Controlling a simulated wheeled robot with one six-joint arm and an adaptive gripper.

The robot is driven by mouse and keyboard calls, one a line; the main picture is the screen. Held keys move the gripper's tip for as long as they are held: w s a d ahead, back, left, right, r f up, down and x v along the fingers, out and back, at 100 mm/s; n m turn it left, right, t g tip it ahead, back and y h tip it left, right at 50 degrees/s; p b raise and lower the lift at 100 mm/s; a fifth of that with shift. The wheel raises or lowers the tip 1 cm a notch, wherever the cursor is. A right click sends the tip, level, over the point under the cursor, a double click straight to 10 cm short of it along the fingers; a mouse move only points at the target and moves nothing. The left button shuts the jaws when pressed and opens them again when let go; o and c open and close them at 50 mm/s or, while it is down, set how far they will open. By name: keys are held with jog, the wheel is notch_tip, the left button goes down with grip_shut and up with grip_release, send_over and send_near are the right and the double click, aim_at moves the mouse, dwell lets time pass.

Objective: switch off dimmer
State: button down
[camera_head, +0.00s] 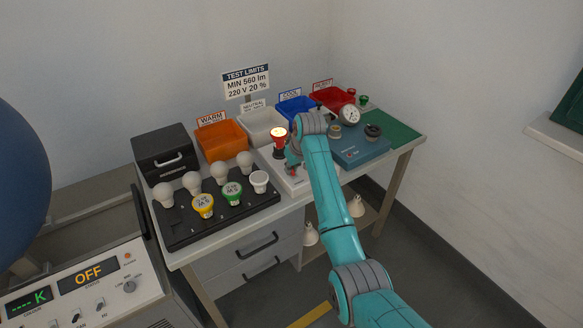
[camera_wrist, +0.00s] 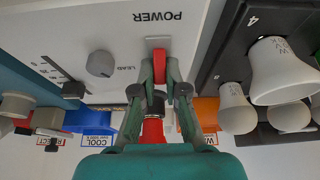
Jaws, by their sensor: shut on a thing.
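The dimmer is a white box (camera_head: 297,187) near the middle of the table, partly hidden by my arm. In the wrist view its white face (camera_wrist: 110,25) appears upside down, with the word POWER, a grey knob (camera_wrist: 100,64) and a dark slider (camera_wrist: 73,90). A red power switch (camera_wrist: 159,66) stands below the word POWER. My gripper (camera_wrist: 159,72) is shut on this red switch, one finger on each side. In the head view my gripper (camera_head: 292,164) is at the box, its fingertips unclear. A glowing bulb (camera_head: 279,132) sits in a red holder just behind.
A black bulb tray (camera_head: 180,238) with several bulbs is left of the dimmer. Orange (camera_head: 222,138), white (camera_head: 262,127), blue (camera_head: 296,107) and red (camera_head: 333,98) bins line the back. A blue device (camera_head: 360,152) stands right. A console (camera_head: 100,295) at front left shows OFF.

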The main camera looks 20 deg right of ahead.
aim_at(297, 180)
jog(key=shift+s, duration=0.1)
jog(key=t, duration=0.1)
jog(key=s+t+y, duration=0.1)
jog(key=t, duration=0.3)
jog(key=shift+s+d+y, duration=0.3)
jog(key=shift+y, duration=0.1)
jog(key=t, duration=0.1)
jog(key=s+t+y, duration=0.1)
jog(key=t, duration=0.1)
jog(key=shift+d+f+t, duration=0.1)
jog(key=shift+d+t, duration=0.05)
jog(key=shift+t, duration=0.15)
jog(key=shift+s+d+f+t+y, duration=0.1)
jog(key=shift+t+y, duration=0.1)
jog(key=shift+t, duration=0.4)
jog(key=shift+s+t+y, duration=0.1)
jog(key=shift+t+y, duration=0.1)
jog(key=shift+t, duration=0.4)
jog(key=c, duration=1.2)
grip_release()
